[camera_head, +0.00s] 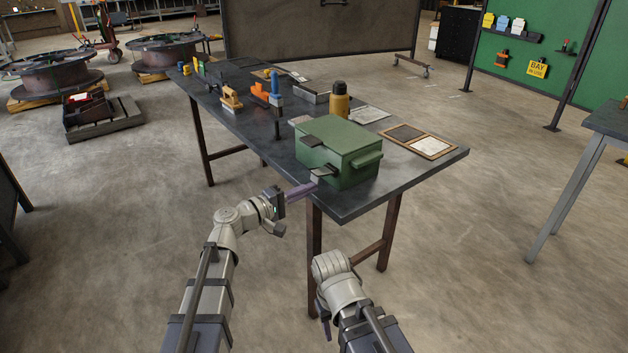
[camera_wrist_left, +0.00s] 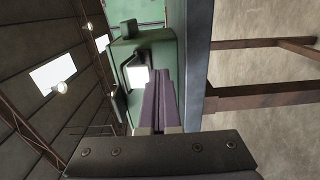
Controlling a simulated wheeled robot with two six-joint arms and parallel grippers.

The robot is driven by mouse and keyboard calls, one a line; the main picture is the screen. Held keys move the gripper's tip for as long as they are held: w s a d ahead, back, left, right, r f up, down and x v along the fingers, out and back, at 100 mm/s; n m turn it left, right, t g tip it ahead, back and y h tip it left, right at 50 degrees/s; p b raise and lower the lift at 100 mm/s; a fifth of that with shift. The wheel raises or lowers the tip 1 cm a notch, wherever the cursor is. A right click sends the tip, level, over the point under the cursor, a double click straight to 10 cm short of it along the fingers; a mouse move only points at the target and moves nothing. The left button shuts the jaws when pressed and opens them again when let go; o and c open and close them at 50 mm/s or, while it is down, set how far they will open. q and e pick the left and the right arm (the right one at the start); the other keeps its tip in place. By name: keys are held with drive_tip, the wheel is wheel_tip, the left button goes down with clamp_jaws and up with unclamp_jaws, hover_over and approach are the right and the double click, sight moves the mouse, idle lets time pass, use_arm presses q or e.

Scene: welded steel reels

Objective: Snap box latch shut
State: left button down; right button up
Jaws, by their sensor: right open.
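A green box (camera_head: 340,150) with its lid down stands at the near end of the dark workbench. It also shows in the left wrist view (camera_wrist_left: 160,52). One dark latch (camera_head: 312,141) lies at the box's left edge. A second latch (camera_head: 322,173), with a bright plate, sticks out from the near side; it shows in the left wrist view (camera_wrist_left: 136,72). My left gripper (camera_head: 312,186) has its purple fingers together, tips just below and beside this latch; I cannot tell if they touch. My right gripper (camera_head: 325,326) hangs low before the bench, mostly hidden by its arm.
On the workbench (camera_head: 400,182) are a yellow-brown bottle (camera_head: 339,100) behind the box, a framed board (camera_head: 420,140) to its right and several tools farther back. The bench's near edge lies close to the box. Bare floor surrounds the bench.

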drive_tip(key=shift+r+p, duration=0.3)
drive_tip(key=shift+r, duration=0.3)
drive_tip(key=shift+r+p, duration=0.6)
drive_tip(key=shift+p, duration=0.15)
drive_tip(key=shift+r, duration=0.1)
